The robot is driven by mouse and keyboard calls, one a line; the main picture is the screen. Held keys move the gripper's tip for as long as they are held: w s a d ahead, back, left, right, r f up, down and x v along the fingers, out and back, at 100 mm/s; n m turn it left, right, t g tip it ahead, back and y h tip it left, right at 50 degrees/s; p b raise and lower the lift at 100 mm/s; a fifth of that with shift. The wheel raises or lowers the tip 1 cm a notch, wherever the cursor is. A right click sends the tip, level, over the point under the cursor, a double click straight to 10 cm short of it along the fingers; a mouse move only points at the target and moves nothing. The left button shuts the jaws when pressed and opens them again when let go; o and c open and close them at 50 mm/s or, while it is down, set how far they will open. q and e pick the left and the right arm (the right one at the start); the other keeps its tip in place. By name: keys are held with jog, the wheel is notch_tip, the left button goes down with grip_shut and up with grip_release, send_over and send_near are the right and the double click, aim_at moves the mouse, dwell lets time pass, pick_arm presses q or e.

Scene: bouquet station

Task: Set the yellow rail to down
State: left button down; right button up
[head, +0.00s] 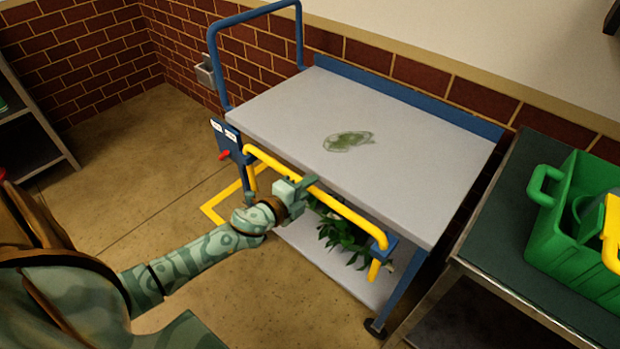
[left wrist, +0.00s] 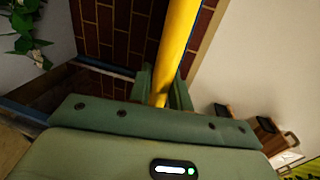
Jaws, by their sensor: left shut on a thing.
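The yellow rail (head: 344,207) runs along the near side of the grey-topped trolley (head: 400,130), a little below the level of its top. Its ends bend down at a dark blue bracket on the left and a blue block on the right. My left gripper (head: 294,192) is at the rail's middle-left part. In the left wrist view the yellow rail (left wrist: 178,45) passes between the fingers of my left gripper (left wrist: 165,88), which is shut on it. My right gripper is not in view.
A red lever (head: 224,155) sticks out at the trolley's left bracket. Green leaves (head: 340,236) lie on the lower shelf, and a crumpled translucent green thing (head: 348,141) lies on top. A green crate (head: 575,225) stands on the right table. Floor left of the trolley is clear.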

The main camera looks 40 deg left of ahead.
pick_arm(q)
jog(key=shift+s+f, duration=0.15)
jog(key=shift+f, duration=0.2)
jog(key=c, duration=1.3)
grip_release()
jog(key=shift+c, duration=0.2)
jog(key=shift+r, duration=0.1)
jog(key=p+v, duration=0.2)
jog(key=v, duration=1.4)
